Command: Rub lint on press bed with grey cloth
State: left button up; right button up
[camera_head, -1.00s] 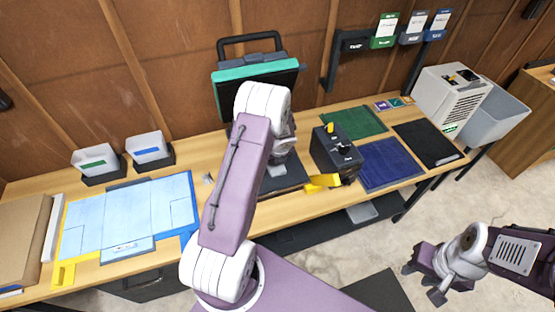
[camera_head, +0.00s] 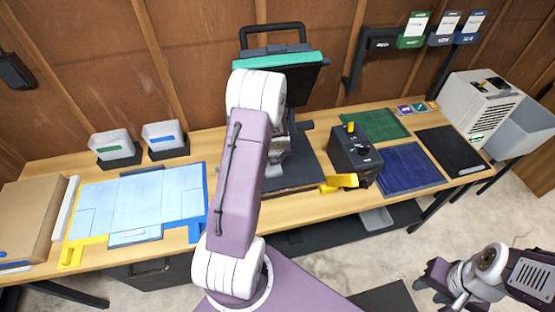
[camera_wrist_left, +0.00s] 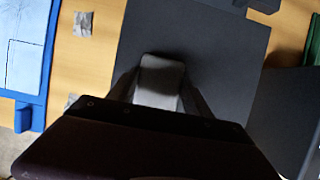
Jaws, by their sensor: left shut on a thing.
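The press has a raised teal-edged lid (camera_head: 277,63) and a dark flat bed (camera_head: 305,170) on the bench. My left arm covers part of both. My left gripper (camera_wrist_left: 160,85) is shut on the grey cloth (camera_wrist_left: 158,72), a small pale grey pad over the dark bed (camera_wrist_left: 225,50). I cannot tell if the cloth touches the bed. No lint can be made out on the bed, part of which the gripper hides. My right gripper (camera_head: 440,287) hangs low at the right, away from the bench; its jaw opening is unclear.
Right of the bed stand a dark control box (camera_head: 355,155) with a yellow part, a green mat (camera_head: 374,125) and a blue mat (camera_head: 410,168). Left is a light-blue board (camera_head: 140,205). Grey scraps (camera_wrist_left: 83,24) lie on the wood beside the bed.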

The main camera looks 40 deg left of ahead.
aim_at(300, 158)
pick_arm(q)
jog(key=shift+s+a, duration=0.25)
jog(key=shift+s, duration=0.05)
jog(key=shift+r, duration=0.1)
jog(key=shift+w+d+p, duration=0.9)
jog(key=shift+w+d, duration=0.15)
jog(key=shift+w, duration=0.05)
jog(key=shift+w+d, duration=0.3)
jog(key=shift+w+d+p, duration=0.2)
jog(key=shift+d+p, duration=0.1)
jog(key=shift+p, duration=0.4)
jog(key=shift+w+d+r+p, duration=0.1)
jog(key=shift+w+d+p, duration=0.45)
jog(key=shift+p, duration=0.25)
jog(key=shift+w+d, duration=0.2)
jog(key=shift+w, duration=0.1)
jog(key=shift+w+d+f, duration=0.25)
jog(key=shift+w+d, duration=0.05)
jog(key=shift+w, duration=0.1)
jog(key=shift+w+d+r+p, duration=0.1)
jog(key=shift+d+p, duration=0.05)
jog(key=shift+p, duration=0.15)
jog(key=w+d+p, duration=0.2)
jog(key=p, duration=0.1)
jog(key=shift+w+r, duration=0.15)
jog(key=shift+w+d, duration=0.25)
jog(key=shift+w+f, duration=0.15)
jog(key=shift+f, duration=0.1)
